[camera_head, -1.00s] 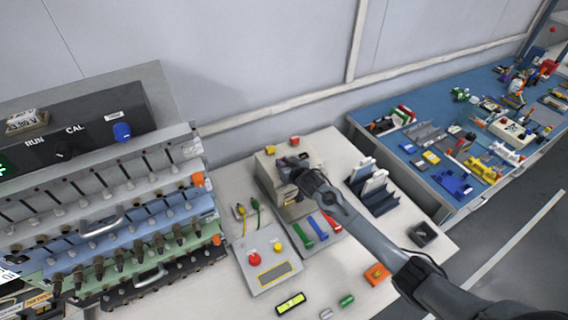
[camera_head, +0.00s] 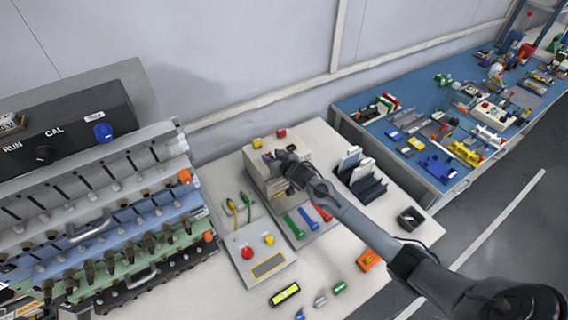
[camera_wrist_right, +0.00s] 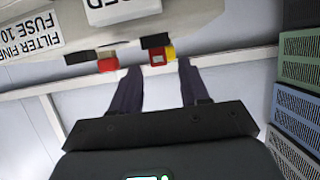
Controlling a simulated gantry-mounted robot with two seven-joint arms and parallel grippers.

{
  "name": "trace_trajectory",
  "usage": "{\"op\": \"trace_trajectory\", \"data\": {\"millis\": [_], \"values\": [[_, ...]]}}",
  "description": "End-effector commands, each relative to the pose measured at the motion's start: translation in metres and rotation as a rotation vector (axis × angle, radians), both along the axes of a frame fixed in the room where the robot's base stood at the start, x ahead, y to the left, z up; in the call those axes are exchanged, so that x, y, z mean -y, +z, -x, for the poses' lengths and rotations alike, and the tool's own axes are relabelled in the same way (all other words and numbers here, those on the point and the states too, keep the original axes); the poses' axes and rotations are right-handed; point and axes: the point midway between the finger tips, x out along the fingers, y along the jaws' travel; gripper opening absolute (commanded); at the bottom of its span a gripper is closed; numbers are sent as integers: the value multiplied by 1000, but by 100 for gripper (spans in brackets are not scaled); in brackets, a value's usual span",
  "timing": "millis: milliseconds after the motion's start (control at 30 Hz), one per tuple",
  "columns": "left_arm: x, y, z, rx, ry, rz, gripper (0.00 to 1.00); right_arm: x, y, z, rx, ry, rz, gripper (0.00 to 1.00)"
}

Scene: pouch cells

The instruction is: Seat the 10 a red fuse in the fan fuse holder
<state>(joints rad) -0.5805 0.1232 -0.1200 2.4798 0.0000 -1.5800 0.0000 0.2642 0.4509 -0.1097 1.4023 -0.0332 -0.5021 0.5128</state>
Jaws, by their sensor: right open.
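My right gripper (camera_head: 278,161) is at the front of the cream box (camera_head: 302,143) on the bench, with the arm reaching in from the lower right. In the right wrist view its two dark fingers (camera_wrist_right: 159,68) are apart. A small red block (camera_wrist_right: 157,58) with a yellow piece (camera_wrist_right: 170,53) beside it, below a black holder (camera_wrist_right: 155,41), lies between the fingertips; contact cannot be told. Another red block (camera_wrist_right: 108,64) sits beside a second black piece (camera_wrist_right: 85,56) to the left. I cannot tell which red block is the 10 A fuse. My left gripper is out of view.
A label (camera_wrist_right: 30,35) reading "FILTER FINE FUSE 10" is on the box. Coloured strips (camera_head: 295,227), a panel with red and yellow buttons (camera_head: 285,259) and a dark rack (camera_head: 368,187) stand close by. A stacked tray rack (camera_head: 100,225) stands left.

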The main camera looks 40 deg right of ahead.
Motion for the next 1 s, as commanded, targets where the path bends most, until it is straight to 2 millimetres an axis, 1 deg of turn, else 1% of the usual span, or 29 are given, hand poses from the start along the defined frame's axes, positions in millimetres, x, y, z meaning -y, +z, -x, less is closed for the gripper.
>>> {"op": "trace_trajectory", "data": {"millis": [100, 400, 500, 667, 767, 867, 900, 967, 1000], "values": [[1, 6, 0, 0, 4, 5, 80, -3, 9, 17, 0, 1, 1, 45], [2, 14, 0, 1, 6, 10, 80, -11, 28, 64, 0, -1, 1, 45], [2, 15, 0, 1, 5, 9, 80, -14, 33, 77, -1, 0, 1, 45], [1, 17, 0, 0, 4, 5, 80, -18, 37, 92, -7, 1, 1, 45], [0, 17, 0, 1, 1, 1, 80, -34, 27, 110, -54, 10, 3, 45], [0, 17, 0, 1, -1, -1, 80, -65, 7, 143, -161, 35, 13, 45], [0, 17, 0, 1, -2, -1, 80, -80, -2, 162, -220, 49, 18, 45], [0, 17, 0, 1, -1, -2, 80, -104, -14, 194, -317, 76, 26, 45], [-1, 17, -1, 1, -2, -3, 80, -120, -21, 217, -385, 98, 30, 45]]}}
